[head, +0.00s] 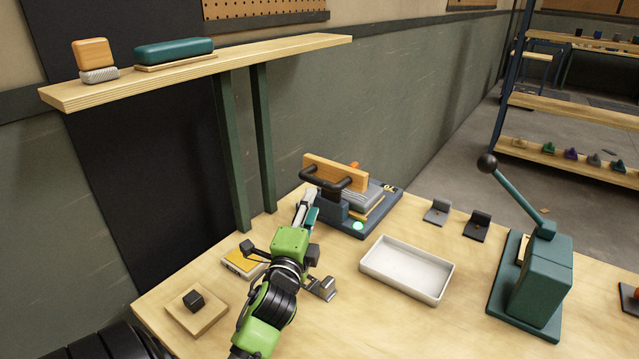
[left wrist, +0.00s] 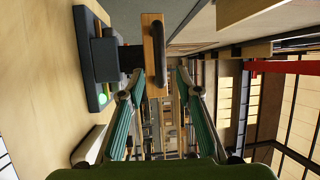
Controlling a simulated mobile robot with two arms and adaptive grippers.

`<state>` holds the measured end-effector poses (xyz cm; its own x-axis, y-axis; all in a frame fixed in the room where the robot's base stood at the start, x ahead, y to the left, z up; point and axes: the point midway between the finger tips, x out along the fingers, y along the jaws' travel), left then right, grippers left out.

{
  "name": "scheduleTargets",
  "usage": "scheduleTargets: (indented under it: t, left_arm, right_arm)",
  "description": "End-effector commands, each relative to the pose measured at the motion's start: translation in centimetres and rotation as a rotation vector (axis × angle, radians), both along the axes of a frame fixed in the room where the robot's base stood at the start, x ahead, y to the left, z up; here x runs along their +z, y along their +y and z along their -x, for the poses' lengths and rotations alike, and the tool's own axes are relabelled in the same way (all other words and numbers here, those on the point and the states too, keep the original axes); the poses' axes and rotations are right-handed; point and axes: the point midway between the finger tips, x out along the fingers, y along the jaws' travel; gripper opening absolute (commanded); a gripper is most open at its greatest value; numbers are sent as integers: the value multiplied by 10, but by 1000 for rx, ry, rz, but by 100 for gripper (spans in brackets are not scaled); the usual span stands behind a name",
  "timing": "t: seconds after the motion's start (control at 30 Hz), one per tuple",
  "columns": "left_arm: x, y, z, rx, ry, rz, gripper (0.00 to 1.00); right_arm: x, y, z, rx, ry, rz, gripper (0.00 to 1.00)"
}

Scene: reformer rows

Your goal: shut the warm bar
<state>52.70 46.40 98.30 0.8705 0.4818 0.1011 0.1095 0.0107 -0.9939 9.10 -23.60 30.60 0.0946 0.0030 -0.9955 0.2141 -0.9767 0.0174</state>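The warm bar (head: 385,213) is a dark blue-grey device at the back of the bench, with a green light at its front. Its wooden bar (head: 335,173) is raised, standing on edge above the base, and carries a black handle (head: 332,181). A grey layered piece lies on the base behind it. In the left wrist view, the wooden bar (left wrist: 148,50) and handle (left wrist: 157,52) are ahead of the fingers. My left gripper (left wrist: 160,82) is open and empty; in the head view the gripper (head: 307,212) is just before the handle. Contact cannot be told. My right gripper is out of view.
A white tray (head: 405,275) and a green lever press (head: 540,280) stand to the right. Small grey and black holders (head: 437,211) sit behind the tray. A yellow-topped box (head: 241,262) and a wooden block with a black knob (head: 194,301) lie left. A shelf (head: 200,70) overhangs the back left.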

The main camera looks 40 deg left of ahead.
Motion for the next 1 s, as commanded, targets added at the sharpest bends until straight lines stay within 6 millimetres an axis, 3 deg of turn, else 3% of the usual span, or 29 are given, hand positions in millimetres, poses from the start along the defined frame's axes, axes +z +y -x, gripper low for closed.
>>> scheduleTargets:
  t: [0.2,0.4,0.6,0.9,1.0]
  left_arm:
    - [8,24,-43,2,-1,0,32]
    - [9,40,-71,0,0,0,32]
    - [10,47,-84,1,1,1,32]
    - [10,48,-86,0,1,0,32]
    - [10,47,-85,0,1,0,6]
  right_arm:
    - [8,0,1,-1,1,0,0]
    - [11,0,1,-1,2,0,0]
    - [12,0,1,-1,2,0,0]
    - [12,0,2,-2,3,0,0]
    - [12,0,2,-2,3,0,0]
